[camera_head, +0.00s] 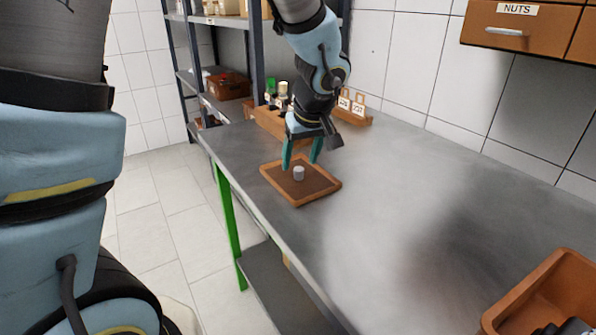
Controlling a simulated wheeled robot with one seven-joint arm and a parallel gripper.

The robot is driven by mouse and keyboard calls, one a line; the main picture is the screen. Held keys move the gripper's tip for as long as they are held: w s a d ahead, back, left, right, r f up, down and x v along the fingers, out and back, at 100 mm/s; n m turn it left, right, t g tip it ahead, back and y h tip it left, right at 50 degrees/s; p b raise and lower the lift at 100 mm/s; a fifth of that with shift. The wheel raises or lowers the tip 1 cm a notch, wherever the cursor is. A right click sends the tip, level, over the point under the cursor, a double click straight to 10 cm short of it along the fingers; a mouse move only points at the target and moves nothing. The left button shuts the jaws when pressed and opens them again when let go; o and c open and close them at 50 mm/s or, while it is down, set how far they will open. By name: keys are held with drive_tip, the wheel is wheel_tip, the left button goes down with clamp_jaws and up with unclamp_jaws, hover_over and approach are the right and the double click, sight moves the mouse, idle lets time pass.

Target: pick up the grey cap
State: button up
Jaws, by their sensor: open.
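The grey cap (299,173) is a small, light grey cylinder. It stands on the brown tray (302,201), near the tray's middle, on the metal workbench. My gripper (301,162) points down over the tray with its two teal fingers apart. The fingertips are just above and behind the cap in this view, one to each side of it. The fingers do not appear to touch the cap. The exact height of the fingertips above the tray is hard to tell.
A wooden box with bottles (271,122) and a holder with labelled tags (352,108) stand behind the tray. An orange bin (537,292) is at the lower right. The workbench (400,200) is clear between. Shelves (205,75) stand at the back left.

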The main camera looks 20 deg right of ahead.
sight(299, 169)
drive_tip(key=shift+d+p+x, duration=0.15)
drive_tip(key=shift+p+x, duration=0.05)
drive_tip(key=shift+x, duration=0.85)
drive_tip(key=shift+d+p+x, duration=0.15)
drive_tip(key=shift+x, duration=0.9)
drive_tip(key=shift+w, duration=0.15)
clamp_jaws()
